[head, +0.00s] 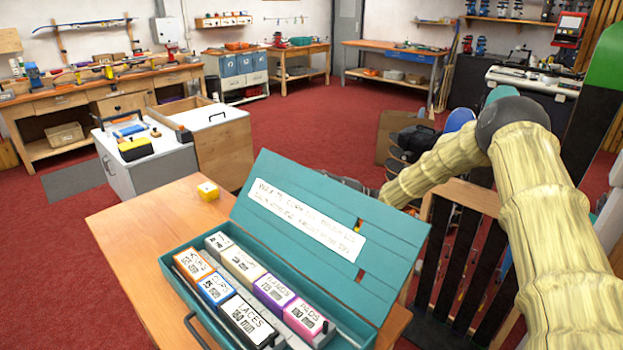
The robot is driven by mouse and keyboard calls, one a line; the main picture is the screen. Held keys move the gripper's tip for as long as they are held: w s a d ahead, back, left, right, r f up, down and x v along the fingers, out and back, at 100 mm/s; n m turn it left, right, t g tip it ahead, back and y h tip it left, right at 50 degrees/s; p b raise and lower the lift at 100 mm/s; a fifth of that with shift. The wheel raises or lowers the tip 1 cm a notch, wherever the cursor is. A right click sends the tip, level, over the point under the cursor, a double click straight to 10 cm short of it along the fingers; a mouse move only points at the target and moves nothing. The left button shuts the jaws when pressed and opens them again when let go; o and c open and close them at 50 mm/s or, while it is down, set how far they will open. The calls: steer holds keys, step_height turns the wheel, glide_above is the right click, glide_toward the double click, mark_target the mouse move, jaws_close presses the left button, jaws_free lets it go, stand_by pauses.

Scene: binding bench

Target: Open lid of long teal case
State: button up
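The long teal case (172,268) stands on a wooden table in the lower middle of the head view. Its teal lid (300,253) is raised and tilted back on the far side, with a white handwritten label on its face. Inside are several labelled boxes, among them a white and black one marked LACES (247,318), a purple one (274,291) and a pink one (308,318). A dark handle (193,330) is on the near side. My arm comes in from the right and its forearm runs down behind the lid. My gripper is hidden there.
A grey cabinet (155,172) and wooden bin (222,140) stand beyond. A dark slatted rack (464,262) is close on the right. Open red carpet lies left and behind.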

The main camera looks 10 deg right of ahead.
mark_target(305, 175)
steer(key=shift+w+a+r, duration=0.1)
steer(key=shift+a, duration=0.2)
jaws_close()
steer(key=shift+r, duration=0.1)
steer(key=shift+s+a+r+n+g+h+b, duration=0.25)
steer(key=shift+s+a+r+n, duration=0.15)
steer(key=shift+a+r, duration=0.15)
steer(key=shift+s+a+r+n+g+h+b, duration=0.25)
steer(key=shift+a+r+n, duration=0.15)
steer(key=shift+a+r, duration=0.15)
steer(key=shift+s+a+r+n+g+h+b, duration=0.25)
steer(key=shift+s+a+r+n, duration=0.15)
steer(key=shift+r, duration=0.2)
steer(key=shift+s+a+r+n+g+h+b, duration=0.1)
steer(key=shift+s+a+r+n+h+b, duration=0.35)
steer(key=shift+a, duration=0.25)
steer(key=shift+s+a+r+n+g+h+b, duration=0.15)
steer(key=shift+s+a+r+n+h+b, duration=0.2)
steer(key=shift+a+r, duration=0.3)
steer(key=shift+s+a+r+n+g+h+b, duration=0.1)
steer(key=shift+s+a+r+n+h+b, duration=0.15)
steer(key=shift+s+a+r+n, duration=0.35)
steer(key=shift+a+f, duration=0.1)
steer(key=shift+f, duration=0.1)
jaws_free()
steer(key=shift+w, duration=0.1)
